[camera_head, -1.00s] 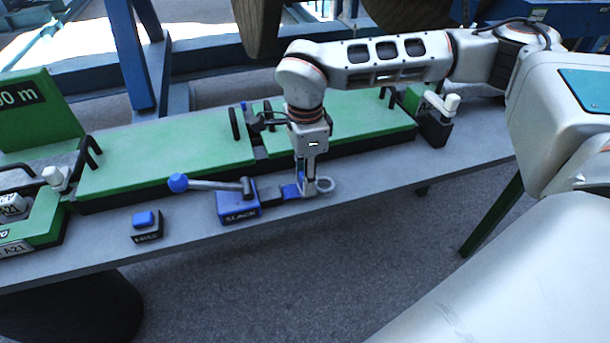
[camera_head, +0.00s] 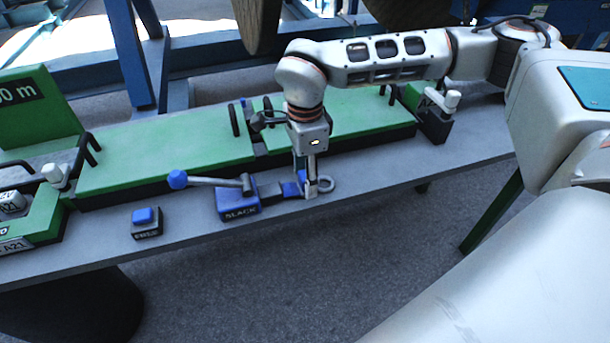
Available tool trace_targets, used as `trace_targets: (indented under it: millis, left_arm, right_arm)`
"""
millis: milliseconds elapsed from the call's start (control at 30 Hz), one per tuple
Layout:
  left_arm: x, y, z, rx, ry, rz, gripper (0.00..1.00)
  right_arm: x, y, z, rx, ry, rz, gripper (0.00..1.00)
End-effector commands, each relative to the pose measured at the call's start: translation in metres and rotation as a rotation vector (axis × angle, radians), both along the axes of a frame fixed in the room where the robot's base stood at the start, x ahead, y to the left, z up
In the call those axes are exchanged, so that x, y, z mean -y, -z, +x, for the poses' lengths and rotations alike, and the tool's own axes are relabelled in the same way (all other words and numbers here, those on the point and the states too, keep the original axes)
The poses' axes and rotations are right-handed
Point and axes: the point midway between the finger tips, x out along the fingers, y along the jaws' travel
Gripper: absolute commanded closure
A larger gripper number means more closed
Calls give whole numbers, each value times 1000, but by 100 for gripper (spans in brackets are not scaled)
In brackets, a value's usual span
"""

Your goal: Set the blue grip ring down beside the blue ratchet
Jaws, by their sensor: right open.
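The blue ratchet (camera_head: 237,206), a box marked SLACK with a grey lever ending in a blue ball, sits on the grey bench. Just right of it lies a short strap: a dark piece, then a blue piece (camera_head: 290,189), with a light grey ring (camera_head: 326,184) at its right end. I take the blue piece and ring as the grip ring. It appears to rest on the bench. My right gripper (camera_head: 312,188) points down over it, open, its fingers low between the blue piece and the ring. The fingers hide part of it; contact is unclear. My left gripper is out of view.
A small black block with a blue button (camera_head: 143,217) stands left of the ratchet. Green panels (camera_head: 170,153) with black handles run behind along the bench. A white-knobbed post (camera_head: 437,120) stands at the right. The bench's front strip is clear to the right of the ring.

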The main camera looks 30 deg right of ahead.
Motion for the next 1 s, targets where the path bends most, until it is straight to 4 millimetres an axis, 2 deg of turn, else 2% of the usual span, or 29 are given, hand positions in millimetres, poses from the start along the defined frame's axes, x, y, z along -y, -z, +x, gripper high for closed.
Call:
trace_targets:
  millis: [167,400,600,800,1000]
  left_arm:
    - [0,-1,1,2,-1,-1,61]
    - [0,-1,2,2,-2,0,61]
    - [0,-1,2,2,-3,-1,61]
    - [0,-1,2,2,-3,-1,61]
    - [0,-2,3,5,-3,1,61]
  right_arm:
    - [0,-27,1,7,0,2,53]
    - [0,-77,1,8,1,1,53]
    - [0,-106,1,4,0,0,53]
    - [-1,-116,0,1,-1,1,53]
    - [-1,-117,0,1,-1,1,53]
